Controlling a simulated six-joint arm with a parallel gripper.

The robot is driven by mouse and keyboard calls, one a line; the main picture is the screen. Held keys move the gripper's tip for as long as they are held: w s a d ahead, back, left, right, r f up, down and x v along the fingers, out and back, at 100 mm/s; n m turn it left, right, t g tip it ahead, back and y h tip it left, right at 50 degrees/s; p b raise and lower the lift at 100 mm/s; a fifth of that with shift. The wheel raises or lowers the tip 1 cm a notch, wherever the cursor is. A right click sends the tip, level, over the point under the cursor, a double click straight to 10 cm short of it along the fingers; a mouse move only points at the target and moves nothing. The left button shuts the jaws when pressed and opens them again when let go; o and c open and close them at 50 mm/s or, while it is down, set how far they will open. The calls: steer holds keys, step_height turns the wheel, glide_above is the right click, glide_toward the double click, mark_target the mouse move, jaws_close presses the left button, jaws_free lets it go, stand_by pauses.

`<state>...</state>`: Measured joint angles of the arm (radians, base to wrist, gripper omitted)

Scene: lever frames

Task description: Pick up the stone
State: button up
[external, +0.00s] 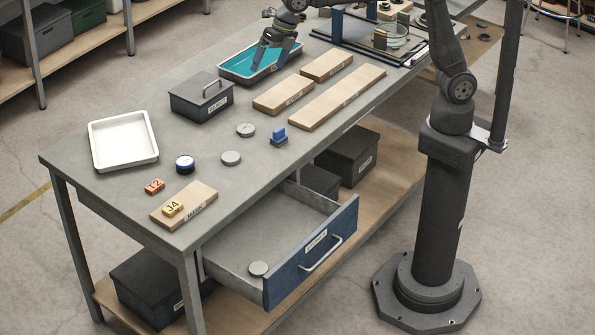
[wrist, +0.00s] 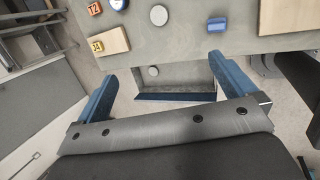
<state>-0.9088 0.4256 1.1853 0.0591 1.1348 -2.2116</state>
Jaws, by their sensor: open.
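No object is labelled as a stone; several round grey discs look stone-like. One grey disc (external: 245,130) and another grey disc (external: 231,158) lie on the table. One tabletop disc also shows in the wrist view (wrist: 159,15). My gripper (external: 270,63) is open over the teal-lined tray (external: 224,72) at the far part of the table, well away from the discs. Its blue fingers (wrist: 163,70) are spread with nothing held.
A dark lidded box (external: 188,103), a white tray (external: 97,154), wooden boards (external: 340,95), a blue block (external: 278,137), a dark blue round tin (external: 185,164), and small T2 (external: 155,186) and J4 (external: 173,208) blocks stand on the table. The drawer juts out from the front.

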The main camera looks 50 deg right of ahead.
steer(key=shift+c, duration=0.2)
steer(key=c, duration=0.5)
steer(key=m, duration=2.3)
glide_toward(231, 156)
steer(key=shift+x, duration=4)
